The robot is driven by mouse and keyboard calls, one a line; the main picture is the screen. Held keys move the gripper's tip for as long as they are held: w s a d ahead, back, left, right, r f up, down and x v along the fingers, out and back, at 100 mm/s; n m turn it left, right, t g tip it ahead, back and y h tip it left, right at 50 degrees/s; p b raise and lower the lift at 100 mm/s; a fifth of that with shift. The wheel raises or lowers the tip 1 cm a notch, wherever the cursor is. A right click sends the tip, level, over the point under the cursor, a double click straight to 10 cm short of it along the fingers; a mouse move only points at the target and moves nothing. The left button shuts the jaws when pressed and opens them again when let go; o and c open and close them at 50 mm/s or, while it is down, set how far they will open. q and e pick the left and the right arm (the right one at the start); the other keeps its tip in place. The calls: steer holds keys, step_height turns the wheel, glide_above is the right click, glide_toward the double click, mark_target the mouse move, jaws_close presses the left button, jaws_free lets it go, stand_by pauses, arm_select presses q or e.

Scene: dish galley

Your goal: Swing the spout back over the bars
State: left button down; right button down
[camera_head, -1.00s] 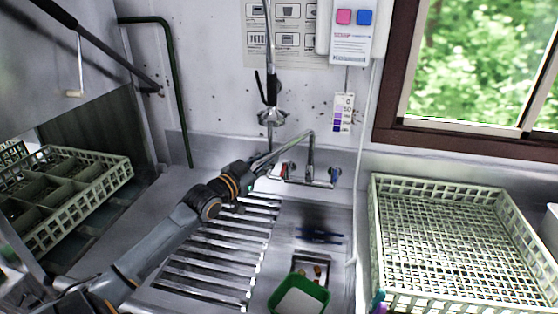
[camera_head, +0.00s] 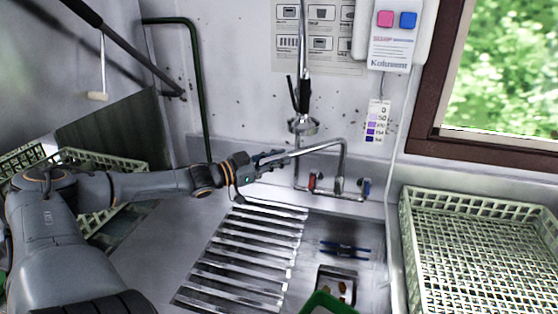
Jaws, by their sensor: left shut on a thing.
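The metal spout (camera_head: 318,148) reaches left from the top of its upright pipe at the wall tap. My left gripper (camera_head: 272,160) is shut on the spout near its free end, and its fingers hide the tip. The metal bars (camera_head: 240,260) lie in the sink counter, below and in front of the gripper in the picture. The gripper shows above their far end; I cannot tell whether the tip is directly over them. Red (camera_head: 313,182) and blue (camera_head: 365,187) tap handles show at the spout's base. My right gripper is not in view.
A spray head (camera_head: 303,126) hangs in front of the wall, close behind the spout. A pale dish rack (camera_head: 403,230) stands at right, another (camera_head: 127,163) at left, partly behind my arm. A blue-handled item (camera_head: 345,248) and a green tub (camera_head: 328,304) are right of the bars.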

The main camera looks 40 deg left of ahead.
arm_select(q)
steer(key=shift+a, duration=0.1)
stand_by(0.5)
steer(key=c, duration=1.4)
jaws_free()
steer(key=shift+w, duration=0.1)
steer(key=shift+o, duration=1)
steer(key=shift+a, duration=0.15)
steer(key=shift+f, duration=0.1)
